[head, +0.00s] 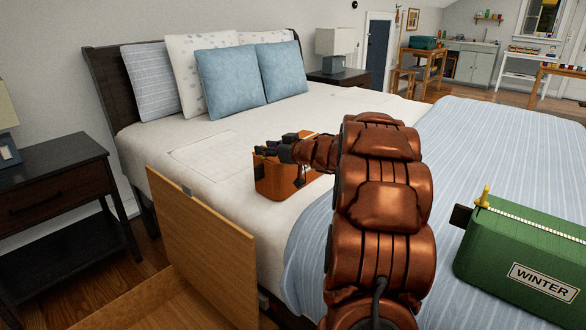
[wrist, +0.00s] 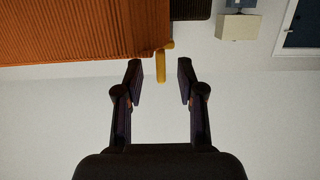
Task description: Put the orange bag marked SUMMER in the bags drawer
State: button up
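An orange bag (head: 270,182) sits on the white bed sheet, partly hidden behind my arm; no marking on it is readable. In the wrist view the orange bag (wrist: 85,30) fills the upper left, with a yellow pull (wrist: 161,62) at its end. My gripper (head: 270,149) is at the bag's top in the head view. In the wrist view my gripper (wrist: 160,72) is open, its two fingertips apart on either side of the yellow pull. A wooden drawer (head: 200,248) stands open beside the bed at the lower left; no label shows on it.
A green bag (head: 500,255) marked WINTER lies on the blue striped cover at the right. Pillows (head: 228,80) line the headboard. A dark nightstand (head: 60,190) stands left of the drawer. The sheet left of the orange bag is clear.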

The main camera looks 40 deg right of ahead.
jog(key=shift+x, duration=0.75)
grip_shut()
